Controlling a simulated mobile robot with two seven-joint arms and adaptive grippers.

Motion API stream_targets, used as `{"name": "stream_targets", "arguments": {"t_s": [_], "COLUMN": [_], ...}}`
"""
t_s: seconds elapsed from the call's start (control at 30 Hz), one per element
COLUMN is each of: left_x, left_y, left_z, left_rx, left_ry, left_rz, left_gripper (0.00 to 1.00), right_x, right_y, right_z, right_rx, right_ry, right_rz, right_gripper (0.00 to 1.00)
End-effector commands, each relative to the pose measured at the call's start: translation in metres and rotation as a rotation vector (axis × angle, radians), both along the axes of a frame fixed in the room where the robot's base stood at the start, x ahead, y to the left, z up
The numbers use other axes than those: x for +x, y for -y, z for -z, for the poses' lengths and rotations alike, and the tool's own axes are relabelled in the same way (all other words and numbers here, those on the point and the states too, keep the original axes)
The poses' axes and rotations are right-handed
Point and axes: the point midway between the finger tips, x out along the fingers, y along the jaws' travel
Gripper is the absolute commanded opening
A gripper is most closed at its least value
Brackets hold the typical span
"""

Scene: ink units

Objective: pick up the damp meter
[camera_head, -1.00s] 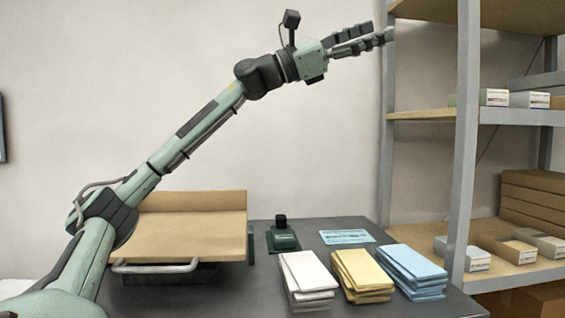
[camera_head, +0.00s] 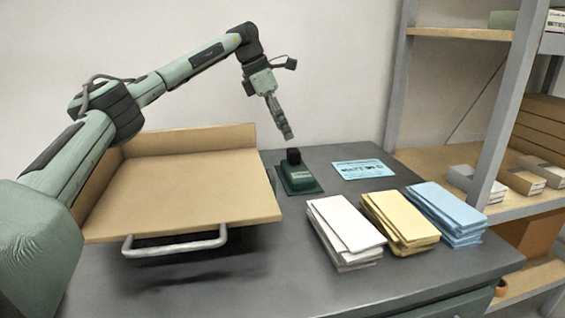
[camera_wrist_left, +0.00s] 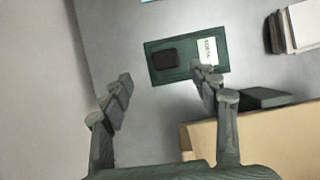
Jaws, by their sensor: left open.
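The damp meter, as it appears, is a dark green flat unit (camera_head: 300,183) with a black block on top, on the grey table beside the tan tray. In the left wrist view the same green unit (camera_wrist_left: 187,65) shows its black block and a white label, ahead of the fingers. My left gripper (camera_head: 286,132) points down above and behind the unit, apart from it. In the left wrist view my left gripper (camera_wrist_left: 165,78) is open with nothing between its fingers; one finger overlaps the unit's near edge in the picture. My right gripper is not in view.
A tan tray (camera_head: 200,190) with a metal handle stands left of the unit. A blue card (camera_head: 363,169) lies to its right. White (camera_head: 345,225), yellow (camera_head: 398,220) and blue (camera_head: 446,210) paper stacks stand in front. A metal shelf post (camera_head: 511,105) rises at the right.

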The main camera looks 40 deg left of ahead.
Motion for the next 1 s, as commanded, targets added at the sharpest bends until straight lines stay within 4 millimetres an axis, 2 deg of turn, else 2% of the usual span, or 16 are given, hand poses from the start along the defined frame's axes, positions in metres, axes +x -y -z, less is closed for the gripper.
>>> {"name": "stream_targets", "arguments": {"t_s": [0.6, 0.87, 0.9, 1.0], "left_x": [0.015, 0.017, 0.017, 0.017], "left_y": [0.024, 0.025, 0.025, 0.025], "left_z": [0.069, 0.073, 0.073, 0.073], "left_rx": [0.006, 0.006, 0.006, 0.006], "left_ry": [-0.013, -0.011, -0.011, -0.011], "left_rz": [-0.004, -0.003, -0.003, -0.003], "left_gripper": [0.6, 0.6, 0.59, 0.47], "right_x": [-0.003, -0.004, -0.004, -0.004], "right_y": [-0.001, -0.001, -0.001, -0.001], "right_z": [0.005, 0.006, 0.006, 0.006], "right_rx": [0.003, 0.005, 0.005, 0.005], "right_ry": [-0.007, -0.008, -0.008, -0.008], "right_rz": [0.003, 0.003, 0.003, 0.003], "right_gripper": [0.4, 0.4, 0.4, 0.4]}}
